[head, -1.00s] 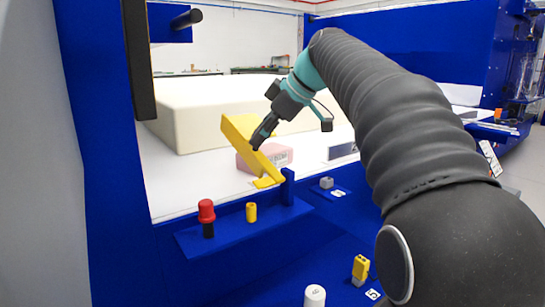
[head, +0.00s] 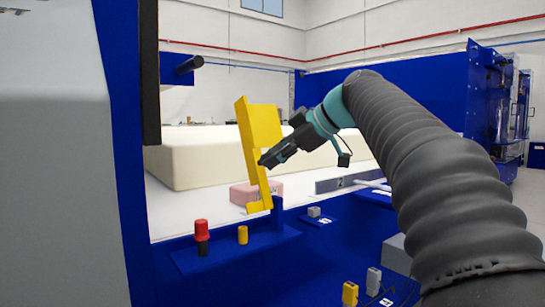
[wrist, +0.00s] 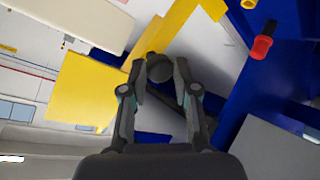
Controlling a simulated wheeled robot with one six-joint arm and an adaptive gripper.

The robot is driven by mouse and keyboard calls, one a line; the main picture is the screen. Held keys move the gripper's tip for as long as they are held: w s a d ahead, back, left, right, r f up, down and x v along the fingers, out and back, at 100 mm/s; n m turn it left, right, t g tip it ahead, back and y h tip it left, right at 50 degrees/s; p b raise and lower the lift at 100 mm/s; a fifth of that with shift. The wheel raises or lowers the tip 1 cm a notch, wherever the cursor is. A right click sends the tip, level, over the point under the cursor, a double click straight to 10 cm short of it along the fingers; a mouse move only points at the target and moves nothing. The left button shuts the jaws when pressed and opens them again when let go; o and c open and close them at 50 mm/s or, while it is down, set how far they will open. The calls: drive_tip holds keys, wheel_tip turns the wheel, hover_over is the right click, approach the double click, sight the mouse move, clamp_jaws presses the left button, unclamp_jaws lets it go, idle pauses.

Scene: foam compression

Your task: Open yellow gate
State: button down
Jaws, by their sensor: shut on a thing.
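The yellow gate (head: 265,125) stands nearly upright, leaning slightly left, at the edge of the white table in the head view. Its lower end is beside a blue post (head: 277,212). In the wrist view the gate (wrist: 85,90) fills the left side, and its yellow bar continues to the top. My gripper (head: 265,160) reaches in from the right at the gate's middle. In the wrist view my gripper (wrist: 159,80) is closed around a dark grey round knob (wrist: 158,67) beside the gate. The knob's join to the gate is hidden.
A large cream foam block (head: 200,158) and a pink block (head: 241,193) lie behind the gate. A red-capped button (head: 201,230) and a yellow peg (head: 242,235) stand on the blue ledge at front left. A dark vertical post (head: 149,70) rises at the left.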

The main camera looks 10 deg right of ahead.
drive_tip(key=shift+s+f+g, duration=0.25)
drive_tip(key=shift+f+g, duration=0.05)
drive_tip(key=shift+f, duration=0.7)
drive_tip(key=shift+s+d, duration=0.1)
drive_tip(key=c, duration=1.3)
unclamp_jaws()
drive_tip(key=o, duration=0.4)
drive_tip(key=shift+a, duration=0.35)
drive_tip(key=shift+c, duration=0.2)
drive_tip(key=shift+o, duration=0.4)
drive_tip(key=shift+a+f, duration=0.1)
drive_tip(key=shift+a, duration=0.15)
drive_tip(key=shift+d+r, duration=0.2)
drive_tip(key=shift+d, duration=0.25)
drive_tip(key=shift+r, duration=0.25)
